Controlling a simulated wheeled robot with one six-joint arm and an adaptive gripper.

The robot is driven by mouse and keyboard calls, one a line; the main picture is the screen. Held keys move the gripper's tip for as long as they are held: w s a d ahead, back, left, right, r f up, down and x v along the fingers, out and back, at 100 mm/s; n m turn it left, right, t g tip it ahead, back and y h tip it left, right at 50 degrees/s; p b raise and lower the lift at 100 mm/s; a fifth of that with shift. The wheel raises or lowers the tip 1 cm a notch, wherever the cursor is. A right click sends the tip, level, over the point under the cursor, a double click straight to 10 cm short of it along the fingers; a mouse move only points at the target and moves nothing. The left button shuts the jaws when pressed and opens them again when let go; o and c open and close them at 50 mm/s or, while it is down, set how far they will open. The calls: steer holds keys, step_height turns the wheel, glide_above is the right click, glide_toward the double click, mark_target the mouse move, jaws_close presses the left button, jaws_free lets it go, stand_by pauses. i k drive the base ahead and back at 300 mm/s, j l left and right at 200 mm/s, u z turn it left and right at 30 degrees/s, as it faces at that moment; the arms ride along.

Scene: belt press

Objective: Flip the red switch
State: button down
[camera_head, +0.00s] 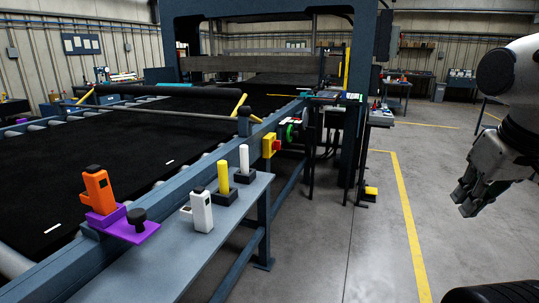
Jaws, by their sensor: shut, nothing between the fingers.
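A yellow box with a small red switch (276,144) on its face is fixed to the blue side rail of the press, near the middle of the view. The switch is too small to tell its position. My gripper (466,200) is at the right, pointing down and left, in the air above the grey floor. Its fingers are shut and empty. It is well to the right of the switch and apart from it.
A blue-grey shelf (225,228) carries a white device (202,210), a yellow post (223,177) and a white post (244,159). An orange device (98,190) stands on a purple mount at the left. A green-rimmed wheel (290,131) is beside the yellow box. Open floor (350,235) lies between shelf and gripper.

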mark_target(276, 144)
steer(key=i+j, duration=0.1)
steer(key=i, duration=2.05)
steer(key=i+l+z, duration=0.05)
steer(key=l, duration=0.05)
